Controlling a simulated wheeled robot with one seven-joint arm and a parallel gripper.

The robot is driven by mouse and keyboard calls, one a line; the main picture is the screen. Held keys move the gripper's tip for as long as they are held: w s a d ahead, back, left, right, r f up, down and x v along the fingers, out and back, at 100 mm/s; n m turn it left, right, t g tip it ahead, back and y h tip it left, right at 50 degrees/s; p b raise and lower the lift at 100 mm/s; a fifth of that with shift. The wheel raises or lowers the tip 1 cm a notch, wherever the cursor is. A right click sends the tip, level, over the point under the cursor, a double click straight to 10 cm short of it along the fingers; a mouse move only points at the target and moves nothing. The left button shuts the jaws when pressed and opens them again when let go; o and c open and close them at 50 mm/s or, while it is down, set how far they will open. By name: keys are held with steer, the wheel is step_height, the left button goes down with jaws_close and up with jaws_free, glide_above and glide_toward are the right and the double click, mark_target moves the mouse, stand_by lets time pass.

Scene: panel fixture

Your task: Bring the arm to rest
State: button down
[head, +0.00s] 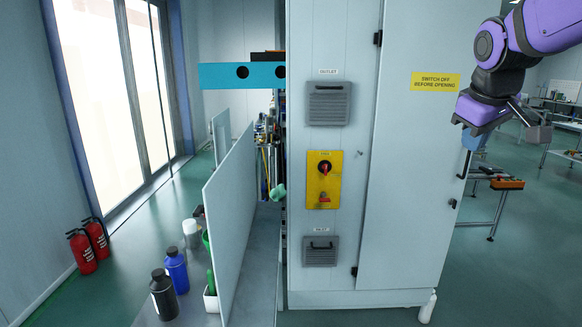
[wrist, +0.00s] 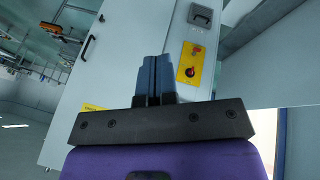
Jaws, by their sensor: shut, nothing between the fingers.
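My gripper (head: 473,141) is at the right in the head view, below my purple wrist and in front of the cabinet's right-hand door (head: 415,130). In the wrist view my gripper (wrist: 155,62) shows its two blue-grey fingers pressed together, with nothing between them. The fingers point toward the cabinet front. A yellow switch plate (head: 323,180) with a dark and red rotary knob and a red part below it is on the cabinet's middle panel, well left of my gripper. The plate also shows beyond the fingers in the wrist view (wrist: 187,62).
A dark door handle (head: 464,165) is close below my gripper in the head view. A blue beam (head: 242,76) juts out left of the cabinet. Bottles (head: 175,270) and a pale partition (head: 231,220) stand at left. A workbench (head: 490,178) stands behind at right.

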steer(key=s+a+f+m+y, duration=0.1)
steer(key=s+a+f+m, duration=0.1)
steer(key=s, duration=0.9)
steer(key=s+a+f+m+y, duration=0.1)
steer(key=s+f, duration=0.3)
steer(key=s, duration=0.7)
steer(key=shift+a+m, duration=0.35)
steer(key=shift+m, duration=0.25)
